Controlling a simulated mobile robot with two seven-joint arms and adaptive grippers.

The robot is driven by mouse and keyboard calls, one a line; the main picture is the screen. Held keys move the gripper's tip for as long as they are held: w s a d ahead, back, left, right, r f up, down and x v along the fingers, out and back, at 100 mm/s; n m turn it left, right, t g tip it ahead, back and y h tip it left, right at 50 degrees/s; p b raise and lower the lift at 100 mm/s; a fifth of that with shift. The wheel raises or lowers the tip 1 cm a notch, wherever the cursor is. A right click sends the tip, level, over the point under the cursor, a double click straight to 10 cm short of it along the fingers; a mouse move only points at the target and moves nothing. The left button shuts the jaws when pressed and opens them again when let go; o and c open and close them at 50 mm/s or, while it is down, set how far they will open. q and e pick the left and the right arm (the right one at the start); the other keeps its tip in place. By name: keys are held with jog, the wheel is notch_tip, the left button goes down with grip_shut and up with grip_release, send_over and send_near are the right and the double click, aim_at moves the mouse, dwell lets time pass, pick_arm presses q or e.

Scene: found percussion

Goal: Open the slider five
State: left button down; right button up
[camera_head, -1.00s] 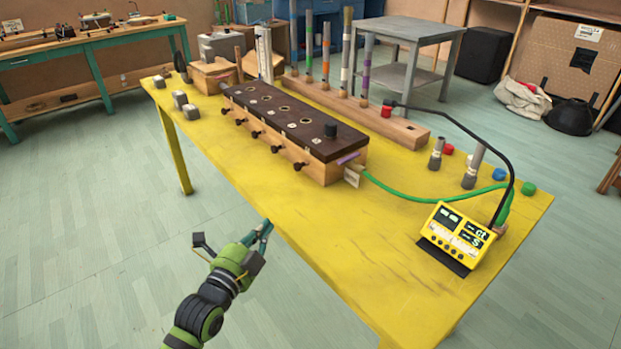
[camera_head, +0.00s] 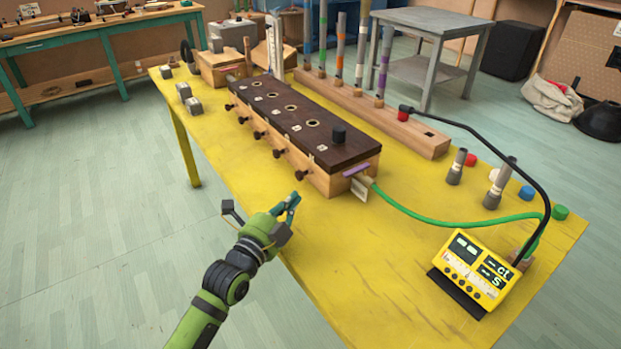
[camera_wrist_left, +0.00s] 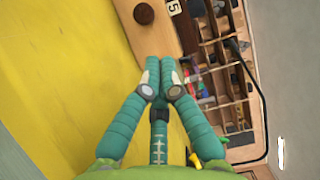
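A long wooden box (camera_head: 330,182) with a dark top stands on the yellow table (camera_head: 345,255). Several dark round slider knobs stick out of its long front side. The nearest-end knob (camera_head: 301,175), by the tag "5" (camera_wrist_left: 174,7), appears as a dark disc (camera_wrist_left: 144,13) at the top of the left wrist view. My right gripper is out of view.
A green hose (camera_head: 410,207) runs from the box end to the right, near a yellow meter (camera_head: 475,270). A wooden rail (camera_head: 405,130) with upright tubes stands behind. Small grey blocks (camera_head: 184,91) lie at the left. The table front is clear.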

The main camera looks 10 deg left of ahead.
aim_at(316, 171)
pick_arm(q)
jog(key=x, duration=0.7)
jog(key=shift+w+d, duration=0.15)
jog(key=shift+w, duration=0.15)
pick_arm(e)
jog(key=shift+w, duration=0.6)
pick_arm(q)
jog(key=shift+s, duration=0.1)
